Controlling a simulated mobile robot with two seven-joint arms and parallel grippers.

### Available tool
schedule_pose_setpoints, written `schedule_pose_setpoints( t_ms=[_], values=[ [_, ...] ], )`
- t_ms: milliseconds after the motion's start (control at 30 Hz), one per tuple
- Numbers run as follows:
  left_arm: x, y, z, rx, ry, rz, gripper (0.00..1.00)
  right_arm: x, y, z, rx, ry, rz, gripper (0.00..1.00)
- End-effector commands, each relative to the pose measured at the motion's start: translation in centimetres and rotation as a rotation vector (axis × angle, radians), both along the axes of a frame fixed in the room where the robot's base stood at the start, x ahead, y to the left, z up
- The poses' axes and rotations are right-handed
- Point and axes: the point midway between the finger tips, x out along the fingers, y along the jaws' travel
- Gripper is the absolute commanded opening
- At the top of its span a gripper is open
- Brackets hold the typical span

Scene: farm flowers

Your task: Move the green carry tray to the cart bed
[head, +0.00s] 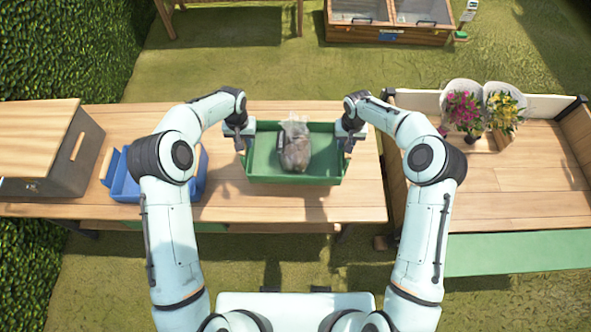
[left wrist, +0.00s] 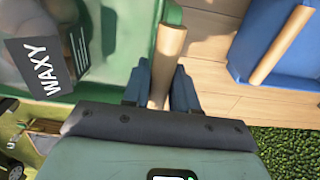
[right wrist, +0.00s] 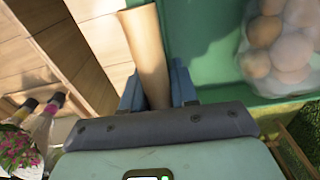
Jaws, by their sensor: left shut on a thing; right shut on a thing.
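The green carry tray (head: 262,167) is in front of me at the worktable's middle, roughly level. A shadow falls on the table below its near side, so it appears lifted. A clear bag of brown potatoes (head: 296,150) with a dark "WAXY" label (left wrist: 40,65) lies in it. My left gripper (head: 240,143) is shut on the tray's left wooden handle (left wrist: 170,55). My right gripper (head: 349,141) is shut on its right wooden handle (right wrist: 147,45). The cart bed (head: 510,175) is at right, with wooden boards mostly bare.
Pink flowers (head: 464,110) and yellow flowers (head: 503,111) stand at the cart's back. A blue tray (head: 125,188) and a wooden-topped grey box (head: 75,160) are on the worktable (head: 340,207) at left. A green panel (head: 525,252) lies along the cart's near side.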

Motion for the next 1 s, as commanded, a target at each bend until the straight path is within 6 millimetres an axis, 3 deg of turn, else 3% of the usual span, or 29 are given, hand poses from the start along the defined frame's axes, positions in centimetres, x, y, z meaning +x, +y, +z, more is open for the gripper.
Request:
schedule_pose_setpoints(
  t_ms=[667, 1000],
  values=[
    [-0.1, 0.0, 0.3, 0.000, -0.005, 0.000, 0.00, -0.4, -0.3, -0.1, -0.007, 0.004, 0.000, 0.00],
    [-2.3, 0.0, 1.4, 0.001, -0.006, -0.001, 0.00, -2.6, -0.3, 1.0, -0.008, 0.003, 0.002, 0.00]
  ],
)
